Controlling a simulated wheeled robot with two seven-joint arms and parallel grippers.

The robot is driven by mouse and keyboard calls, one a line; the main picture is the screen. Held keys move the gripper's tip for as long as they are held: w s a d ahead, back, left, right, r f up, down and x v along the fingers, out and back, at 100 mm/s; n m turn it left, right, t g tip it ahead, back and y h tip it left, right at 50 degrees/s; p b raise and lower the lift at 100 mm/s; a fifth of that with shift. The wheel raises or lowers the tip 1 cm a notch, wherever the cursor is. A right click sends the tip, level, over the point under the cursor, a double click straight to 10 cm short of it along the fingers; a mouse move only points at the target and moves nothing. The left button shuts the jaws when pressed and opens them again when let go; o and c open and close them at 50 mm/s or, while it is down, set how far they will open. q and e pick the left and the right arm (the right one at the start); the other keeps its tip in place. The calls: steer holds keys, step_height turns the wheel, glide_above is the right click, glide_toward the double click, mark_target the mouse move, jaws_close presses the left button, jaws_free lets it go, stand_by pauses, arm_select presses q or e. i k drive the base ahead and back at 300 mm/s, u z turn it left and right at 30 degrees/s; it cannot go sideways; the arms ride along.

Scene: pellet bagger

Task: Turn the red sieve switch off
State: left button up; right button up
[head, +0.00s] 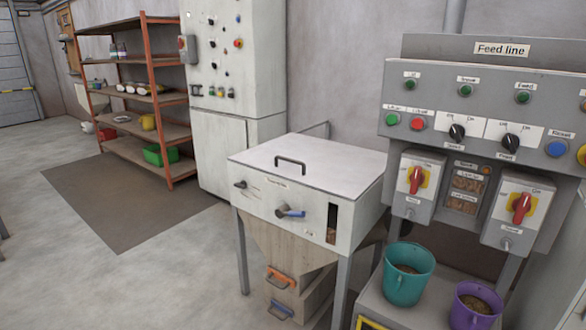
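Two red rotary switches on yellow plates are on grey boxes at the front of the Feed line panel (440,75). The left red switch (416,180) and the right red switch (521,207) both have handles standing near upright, leaning slightly. The small labels under them are too blurred to tell which one is the sieve switch. A green lamp or button (466,90) in the top row has a label that seems to read Sieve. Neither of my grippers is in view.
A white-lidded hopper cabinet (300,165) stands left of the panel. A teal bucket (408,285) and a purple bucket (474,308) stand on the ledge below the switches. Black selector knobs (457,132) sit above. A shelf rack (160,95) stands far left; the floor before it is clear.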

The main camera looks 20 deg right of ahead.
mark_target(521, 205)
steer(key=z, duration=1)
steer(key=i, duration=1.05)
steer(key=z, duration=0.8)
